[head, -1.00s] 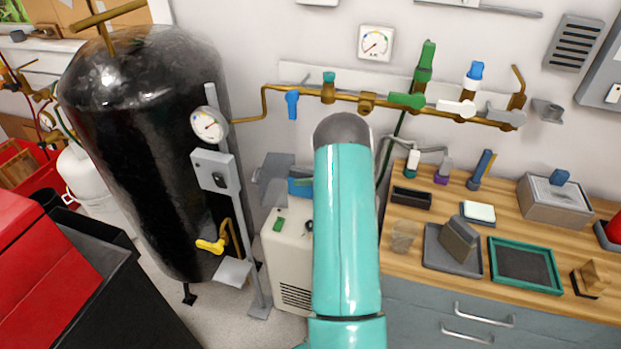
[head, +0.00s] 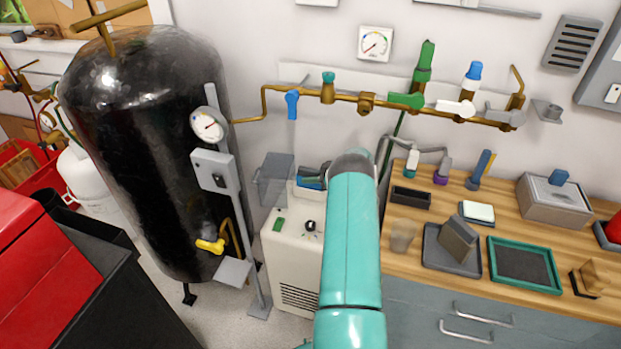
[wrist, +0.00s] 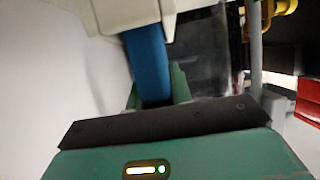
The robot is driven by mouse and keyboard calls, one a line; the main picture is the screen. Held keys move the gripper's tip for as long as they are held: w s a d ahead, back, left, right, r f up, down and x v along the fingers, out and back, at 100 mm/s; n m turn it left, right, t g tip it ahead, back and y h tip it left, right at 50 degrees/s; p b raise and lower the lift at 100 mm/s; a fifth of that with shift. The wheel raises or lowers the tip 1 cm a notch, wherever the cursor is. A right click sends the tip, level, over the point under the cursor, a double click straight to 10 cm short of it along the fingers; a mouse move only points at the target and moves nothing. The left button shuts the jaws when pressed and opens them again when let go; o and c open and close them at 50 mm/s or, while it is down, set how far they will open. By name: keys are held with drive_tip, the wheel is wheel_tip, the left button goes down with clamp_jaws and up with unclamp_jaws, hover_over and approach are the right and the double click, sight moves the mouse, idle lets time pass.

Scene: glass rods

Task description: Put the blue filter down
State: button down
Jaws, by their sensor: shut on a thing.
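The blue filter (wrist: 147,62) stands between the green fingers of my gripper (wrist: 156,88) in the wrist view. My gripper is shut on it. The filter's far end meets or passes behind the edge of a cream machine (wrist: 115,15); I cannot tell whether they touch. In the head view a small blue part of the filter (head: 309,183) shows just left of my teal arm, over the top of the cream machine (head: 290,245). My arm hides most of the gripper there.
A black tank (head: 145,150) with a gauge and a grey post (head: 240,210) stands left of the machine. A brass pipe with valves (head: 365,101) runs along the wall above. A wooden bench (head: 410,265) with trays, a cup and bottles is at the right.

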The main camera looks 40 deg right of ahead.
drive_tip(key=shift+f, duration=0.2)
drive_tip(key=c, duration=1.3)
unclamp_jaws()
drive_tip(key=shift+o, duration=0.2)
drive_tip(key=shift+r, duration=0.15)
drive_tip(key=shift+s+d+r, duration=0.15)
drive_tip(key=shift+s, duration=0.1)
drive_tip(key=v, duration=1.1)
drive_tip(key=shift+s+d, duration=0.1)
